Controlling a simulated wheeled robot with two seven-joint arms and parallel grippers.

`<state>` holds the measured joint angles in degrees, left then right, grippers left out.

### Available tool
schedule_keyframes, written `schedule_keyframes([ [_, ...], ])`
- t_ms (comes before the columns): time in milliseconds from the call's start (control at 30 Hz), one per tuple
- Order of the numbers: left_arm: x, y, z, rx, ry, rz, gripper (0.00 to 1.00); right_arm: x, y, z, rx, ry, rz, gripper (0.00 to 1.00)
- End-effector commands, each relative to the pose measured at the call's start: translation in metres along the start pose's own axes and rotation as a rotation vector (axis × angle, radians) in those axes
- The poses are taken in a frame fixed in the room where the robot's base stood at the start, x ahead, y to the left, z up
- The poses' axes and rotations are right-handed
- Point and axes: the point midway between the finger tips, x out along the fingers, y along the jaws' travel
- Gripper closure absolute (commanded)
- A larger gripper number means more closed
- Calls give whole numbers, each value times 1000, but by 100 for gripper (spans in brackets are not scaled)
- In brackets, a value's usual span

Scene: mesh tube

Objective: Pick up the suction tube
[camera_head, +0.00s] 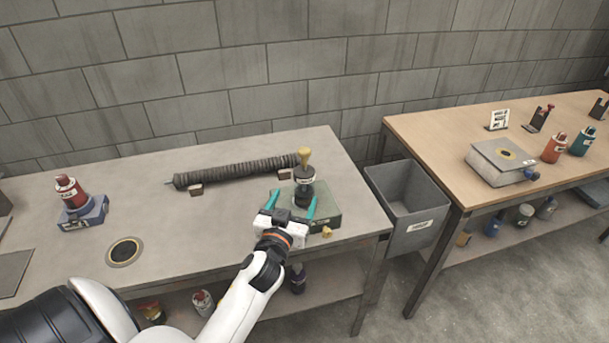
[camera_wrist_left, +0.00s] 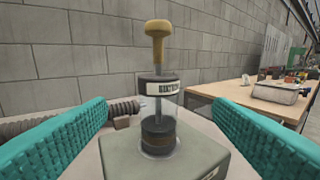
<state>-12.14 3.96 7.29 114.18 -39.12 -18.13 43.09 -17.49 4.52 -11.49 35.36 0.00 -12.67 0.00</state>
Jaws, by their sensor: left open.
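A clear upright tube with a yellow plunger handle, a dark cap and a white label, seemingly the suction tube (camera_head: 304,178), stands on a grey-green block (camera_head: 327,207) near the right end of the grey table. In the left wrist view the tube (camera_wrist_left: 158,105) is upright in the middle, with its dark lower part on the block (camera_wrist_left: 190,157). My left gripper (camera_head: 292,203) is open, its teal fingers pointing at the tube from the near side. The wrist view shows gaps between tube and both fingers; whether it is between the tips is unclear. My right gripper is out of view.
A dark ribbed hose (camera_head: 235,172) lies behind on small holders. A red bottle (camera_head: 69,191) on a blue stand and a round hole (camera_head: 125,251) are at the left. A grey bin (camera_head: 408,205) separates this table from the wooden table (camera_head: 435,134). The grey table's middle is clear.

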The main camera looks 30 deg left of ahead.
Motion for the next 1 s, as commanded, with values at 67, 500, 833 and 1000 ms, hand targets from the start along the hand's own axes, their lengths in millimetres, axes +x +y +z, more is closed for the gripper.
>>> schedule_keyframes([
  [67,7,0,7,-3,-15,0,25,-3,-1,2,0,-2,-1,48],
  [500,67,0,4,-3,-11,-1,25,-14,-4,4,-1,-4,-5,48],
  [833,108,2,-2,-4,-11,-1,25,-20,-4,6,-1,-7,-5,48],
  [1000,119,2,-3,-3,-9,-1,25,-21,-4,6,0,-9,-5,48],
])
